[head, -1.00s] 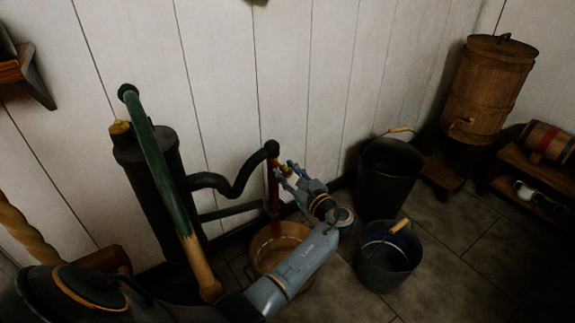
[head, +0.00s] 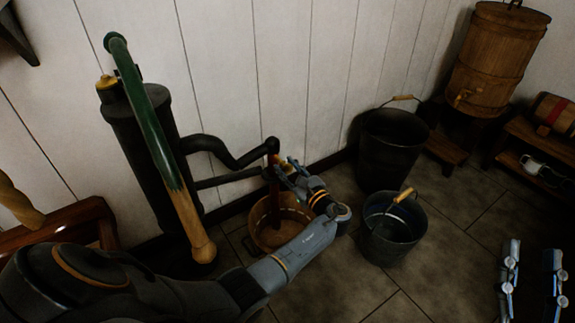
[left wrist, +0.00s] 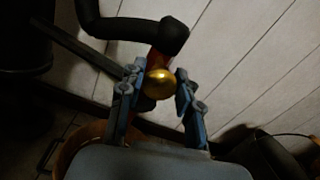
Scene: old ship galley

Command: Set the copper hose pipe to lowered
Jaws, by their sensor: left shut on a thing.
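The copper hose pipe (head: 273,193) is a reddish upright tube below the end of the black pump spout (head: 230,160). Its lower part reaches down into a wooden tub (head: 257,222). A brass knob (left wrist: 160,83) shows in front of the pipe (left wrist: 154,60) in the left wrist view. My left gripper (head: 286,168) is at the pipe's upper part, just below the spout's end. In the left wrist view its fingers (left wrist: 160,80) are on both sides of the knob, shut on it. My right gripper (head: 532,268) is at the lower right, fingers apart and empty.
The black pump (head: 145,150) with its green and wooden handle (head: 150,125) stands to the left. Two dark buckets (head: 391,150) stand right of the tub. A wooden barrel (head: 497,60) and a low shelf (head: 535,165) are further right. The floor between is clear.

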